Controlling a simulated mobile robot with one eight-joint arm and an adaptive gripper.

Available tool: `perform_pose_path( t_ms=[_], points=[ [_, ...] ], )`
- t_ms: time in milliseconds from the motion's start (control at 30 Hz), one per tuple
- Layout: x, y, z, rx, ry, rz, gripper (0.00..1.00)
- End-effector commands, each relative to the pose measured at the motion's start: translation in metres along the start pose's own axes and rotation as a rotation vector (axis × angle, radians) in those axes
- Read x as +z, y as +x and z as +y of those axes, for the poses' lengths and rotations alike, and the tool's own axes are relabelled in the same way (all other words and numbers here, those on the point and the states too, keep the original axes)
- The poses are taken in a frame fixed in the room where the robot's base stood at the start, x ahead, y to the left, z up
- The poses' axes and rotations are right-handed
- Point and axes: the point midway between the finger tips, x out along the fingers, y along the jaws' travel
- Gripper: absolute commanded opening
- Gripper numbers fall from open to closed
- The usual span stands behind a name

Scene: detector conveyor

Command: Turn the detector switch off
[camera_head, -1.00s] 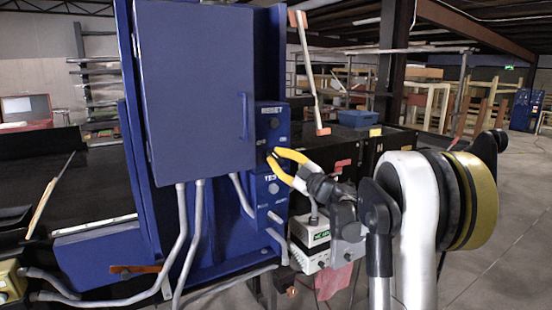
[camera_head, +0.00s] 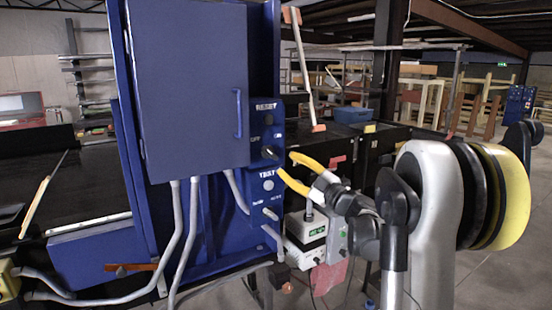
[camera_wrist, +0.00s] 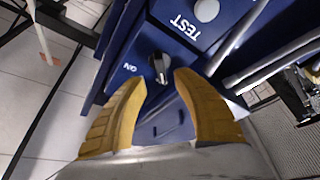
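The detector switch is a black rotary knob (camera_head: 269,152) on the blue control panel (camera_head: 266,215), between OFF and ON labels. It also shows in the wrist view as a black knob (camera_wrist: 158,66) with a pale mark, near an ON label. Which way it points is hard to tell. My gripper (camera_head: 286,163) has two yellow fingers, open and empty, just right of the knob in the head view. In the wrist view my gripper (camera_wrist: 160,80) has the knob ahead, between and just beyond its fingertips, with no clear contact.
A large blue cabinet (camera_head: 190,90) stands left of the panel, with grey conduits (camera_head: 180,240) below. A round button (camera_head: 268,185) sits under the knob. A dark conveyor (camera_head: 90,185) lies at the left.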

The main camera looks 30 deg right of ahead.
Motion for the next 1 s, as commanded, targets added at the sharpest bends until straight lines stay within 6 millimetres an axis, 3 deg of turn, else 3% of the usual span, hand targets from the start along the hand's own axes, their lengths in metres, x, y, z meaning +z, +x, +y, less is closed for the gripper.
perform_pose_path(
  t_ms=[100, 300, 867, 1000],
  points=[
    [0.001, -0.023, 0.0, 0.001, -0.001, -0.002, 0.36],
    [0.0, -0.041, 0.0, -0.001, 0.0, 0.0, 0.36],
    [-0.001, -0.042, 0.0, 0.002, 0.001, 0.0, 0.36],
    [-0.013, -0.033, 0.006, 0.07, 0.017, -0.027, 0.36]
  ],
)
